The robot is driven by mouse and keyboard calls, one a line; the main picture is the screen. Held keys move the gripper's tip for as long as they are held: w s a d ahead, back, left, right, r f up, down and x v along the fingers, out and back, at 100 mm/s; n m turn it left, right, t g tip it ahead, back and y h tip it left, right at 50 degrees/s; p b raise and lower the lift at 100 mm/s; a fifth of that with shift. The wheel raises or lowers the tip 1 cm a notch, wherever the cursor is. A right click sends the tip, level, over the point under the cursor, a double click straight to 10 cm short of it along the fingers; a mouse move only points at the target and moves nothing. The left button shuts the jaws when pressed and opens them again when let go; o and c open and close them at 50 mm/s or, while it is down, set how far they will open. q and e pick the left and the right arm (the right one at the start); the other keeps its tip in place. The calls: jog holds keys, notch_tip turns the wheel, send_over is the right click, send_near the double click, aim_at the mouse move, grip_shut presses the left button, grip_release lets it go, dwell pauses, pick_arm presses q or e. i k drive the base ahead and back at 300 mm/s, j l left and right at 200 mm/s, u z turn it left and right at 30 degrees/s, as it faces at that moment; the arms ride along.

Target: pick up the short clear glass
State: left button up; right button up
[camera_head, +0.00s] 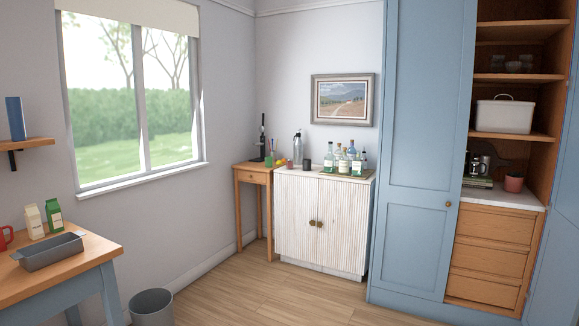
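Some small dark-looking glassware (497,63) stands on an upper shelf of the open larder at the right. It is too small and dim to tell which piece, if any, is a short clear glass. I cannot make out a short clear glass for certain among the bottles (343,162) on the white cabinet either. Neither of my grippers shows in the head view.
The white fluted cabinet (296,224) stands at the back wall beside a small wooden table (252,176). A blue tall door (416,230) stands left of the larder shelves. A wooden table (98,246) with a grey tin (50,255) and a bin (152,306) are at left. The middle floor is clear.

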aim_at(290, 162)
jog(key=i, duration=6.55)
jog(key=j+z, duration=0.15)
